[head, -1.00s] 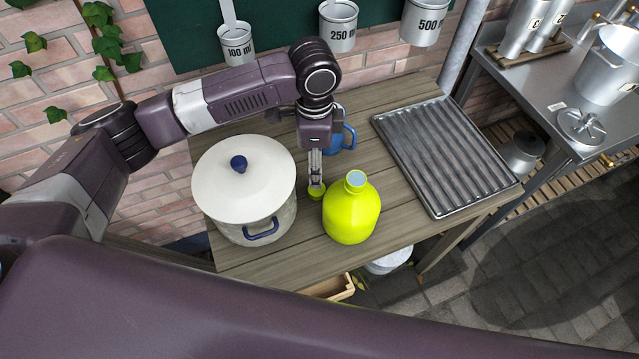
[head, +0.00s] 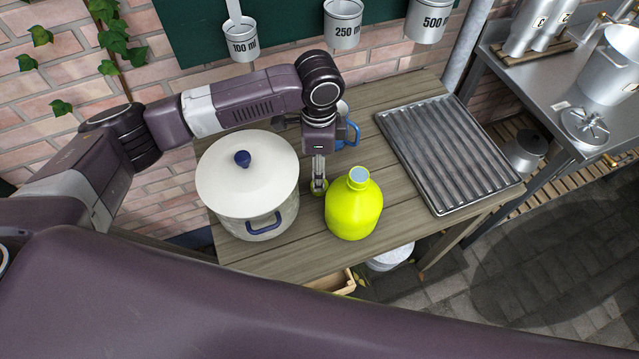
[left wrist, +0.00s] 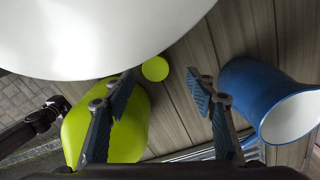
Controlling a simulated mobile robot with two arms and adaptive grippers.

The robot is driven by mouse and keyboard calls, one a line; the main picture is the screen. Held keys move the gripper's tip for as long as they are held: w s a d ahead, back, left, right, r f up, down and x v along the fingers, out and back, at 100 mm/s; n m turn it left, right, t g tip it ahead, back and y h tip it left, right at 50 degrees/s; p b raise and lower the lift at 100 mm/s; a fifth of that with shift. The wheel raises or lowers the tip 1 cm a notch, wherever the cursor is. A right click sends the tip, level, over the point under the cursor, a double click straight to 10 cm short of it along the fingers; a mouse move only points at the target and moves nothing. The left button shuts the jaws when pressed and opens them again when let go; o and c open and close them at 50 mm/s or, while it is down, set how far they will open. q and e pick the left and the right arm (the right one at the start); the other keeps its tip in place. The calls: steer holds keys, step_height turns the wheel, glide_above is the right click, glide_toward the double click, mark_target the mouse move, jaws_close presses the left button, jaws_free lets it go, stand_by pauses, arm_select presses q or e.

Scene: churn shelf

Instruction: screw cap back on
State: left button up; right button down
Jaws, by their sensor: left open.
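The yellow-green cap (left wrist: 155,69) lies on the wooden table between the white pot and the bottle. In the head view it is mostly hidden behind my left gripper (head: 319,184). In the left wrist view my left gripper (left wrist: 160,84) is open and empty, its two fingers spread, with the cap between and beyond the tips. The bright yellow-green bottle (head: 353,211) stands upright with its mouth (head: 358,175) uncapped. It also shows behind the left finger in the left wrist view (left wrist: 128,135). A dark shape at that view's left edge may be my right gripper.
The lidded white pot (head: 270,178) stands close left of my left gripper. A blue mug (left wrist: 255,90) is behind the gripper. A ridged metal tray (head: 445,150) covers the table's right side. Bare planks show in front of the tray.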

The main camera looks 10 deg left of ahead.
arm_select(q)
steer(key=f, duration=0.2)
steer(key=f+p, duration=0.1)
steer(key=shift+s+d+f, duration=0.1)
steer(key=shift+s+f, duration=0.25)
steer(key=shift+s, duration=0.05)
steer(key=shift+f, duration=0.65)
arm_select(e)
steer(key=shift+s+r, duration=0.2)
steer(key=shift+r, duration=0.45)
arm_select(q)
steer(key=shift+c, duration=0.2)
steer(key=c, duration=0.8)
steer(key=shift+r, duration=0.1)
steer(key=shift+c, duration=0.2)
